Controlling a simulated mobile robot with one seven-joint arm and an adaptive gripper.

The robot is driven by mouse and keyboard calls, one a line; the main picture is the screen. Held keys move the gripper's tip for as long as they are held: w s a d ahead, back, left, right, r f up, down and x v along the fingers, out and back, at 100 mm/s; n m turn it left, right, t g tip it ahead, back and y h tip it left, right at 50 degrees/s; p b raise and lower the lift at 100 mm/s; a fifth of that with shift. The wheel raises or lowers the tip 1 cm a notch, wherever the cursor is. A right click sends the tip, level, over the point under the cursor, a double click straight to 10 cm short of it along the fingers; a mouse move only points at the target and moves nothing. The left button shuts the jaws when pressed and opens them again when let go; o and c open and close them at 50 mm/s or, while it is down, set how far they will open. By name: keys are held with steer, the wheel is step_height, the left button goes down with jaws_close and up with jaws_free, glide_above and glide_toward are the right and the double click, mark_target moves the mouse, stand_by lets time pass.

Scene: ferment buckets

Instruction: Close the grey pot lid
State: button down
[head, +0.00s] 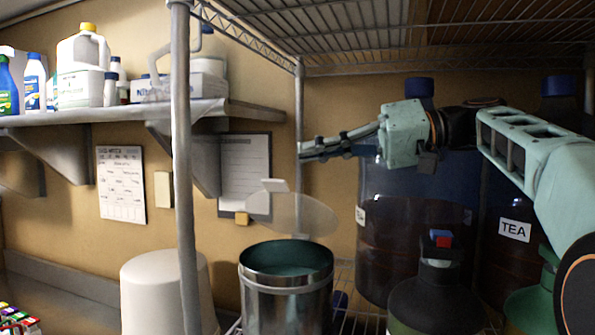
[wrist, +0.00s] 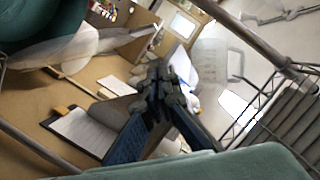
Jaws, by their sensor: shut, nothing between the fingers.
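The grey pot (head: 287,300) is a shiny metal cylinder, open at the top, with teal contents showing inside. Its lid (head: 292,214) is a see-through disc with a pale tab (head: 274,186) at its upper edge. The lid is tilted up above the back of the pot's rim. My gripper (head: 301,150) is shut and empty, above and slightly right of the lid, apart from it in the picture, with its fingers pointing left. In the wrist view the shut fingers (wrist: 158,75) are in the middle, and a pale translucent shape, likely the lid (wrist: 80,48), is at upper left.
A metal shelf post (head: 183,180) stands left of the pot, beside a white bucket (head: 158,290). Large dark jars (head: 400,230) and a bottle with a red and blue top (head: 437,300) stand to the right. A wall shelf (head: 130,112) holds bottles. A wire rack is overhead.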

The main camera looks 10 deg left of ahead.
mark_target(300, 195)
steer(key=shift+s+a+f, duration=0.1)
steer(key=shift+s+a, duration=0.1)
steer(key=shift+a, duration=0.9)
steer(key=shift+s+f, duration=0.5)
steer(key=shift+f, duration=0.25)
steer(key=shift+s+f, duration=0.7)
steer(key=shift+f, duration=0.05)
steer(key=shift+f+b, duration=0.1)
steer(key=shift+b, duration=0.25)
